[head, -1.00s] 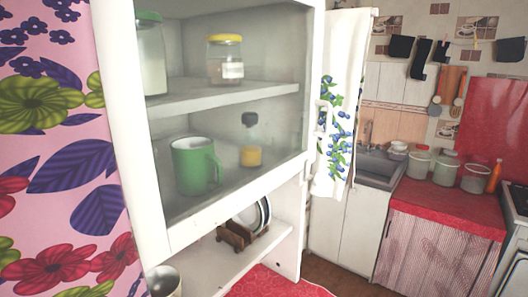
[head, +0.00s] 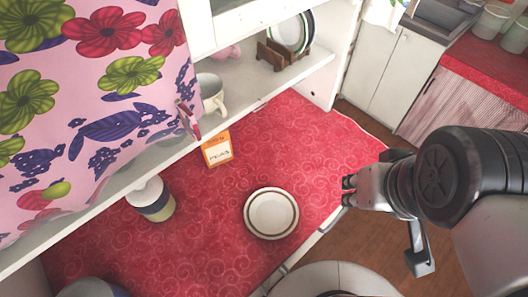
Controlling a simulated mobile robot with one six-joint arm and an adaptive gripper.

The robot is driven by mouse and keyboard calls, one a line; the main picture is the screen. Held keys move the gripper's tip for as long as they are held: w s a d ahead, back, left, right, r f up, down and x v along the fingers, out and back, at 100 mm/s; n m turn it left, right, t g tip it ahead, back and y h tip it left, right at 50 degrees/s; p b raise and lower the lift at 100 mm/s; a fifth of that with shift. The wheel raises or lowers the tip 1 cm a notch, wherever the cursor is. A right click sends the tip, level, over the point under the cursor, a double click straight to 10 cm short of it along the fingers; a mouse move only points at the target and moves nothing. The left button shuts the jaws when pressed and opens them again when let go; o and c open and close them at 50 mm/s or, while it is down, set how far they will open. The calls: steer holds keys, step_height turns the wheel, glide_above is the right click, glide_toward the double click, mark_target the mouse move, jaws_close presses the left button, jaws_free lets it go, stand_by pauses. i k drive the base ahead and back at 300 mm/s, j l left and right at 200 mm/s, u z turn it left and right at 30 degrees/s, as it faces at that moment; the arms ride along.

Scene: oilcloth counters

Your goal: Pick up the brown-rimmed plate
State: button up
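The brown-rimmed plate (head: 270,213) lies flat on the red patterned oilcloth counter (head: 205,248), near its front edge. It is round and cream, with a thin brown ring near the rim. My gripper (head: 347,190) is to the right of the plate, close to the counter's front edge and apart from the plate. Its short dark fingers point left and hold nothing that I can see. I cannot tell how far apart the fingertips are.
An orange peas box (head: 217,150) stands behind the plate, and a jar-like container (head: 152,199) stands to the left. A cream mug (head: 211,93) and a wooden rack (head: 284,54) with plates are on the shelf above. The counter around the plate is clear.

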mark_target(271, 213)
steer(key=u, duration=0.95)
